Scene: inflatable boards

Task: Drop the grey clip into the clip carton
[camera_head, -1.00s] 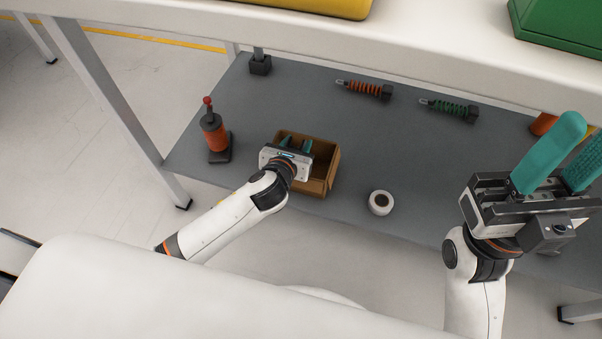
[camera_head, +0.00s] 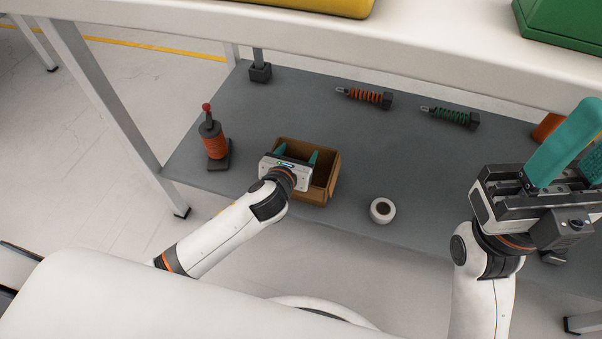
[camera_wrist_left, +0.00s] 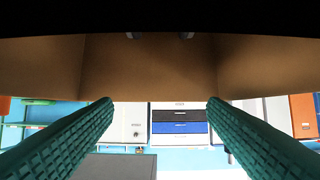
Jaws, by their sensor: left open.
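The clip carton (camera_head: 325,186) is an open brown cardboard box on the grey lower shelf in the head view. My left gripper (camera_head: 297,154) is open over the carton, its teal fingers apart with nothing seen between them. In the left wrist view, the carton's brown walls (camera_wrist_left: 150,75) fill the upper part beyond the fingers. Two small grey bits (camera_wrist_left: 134,36) show there at the dark upper edge; I cannot tell whether they are the grey clip. The clip is not otherwise made out. My right gripper (camera_head: 583,140) is raised at the right, its fingers apart.
A table leg (camera_head: 110,115) stands left.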

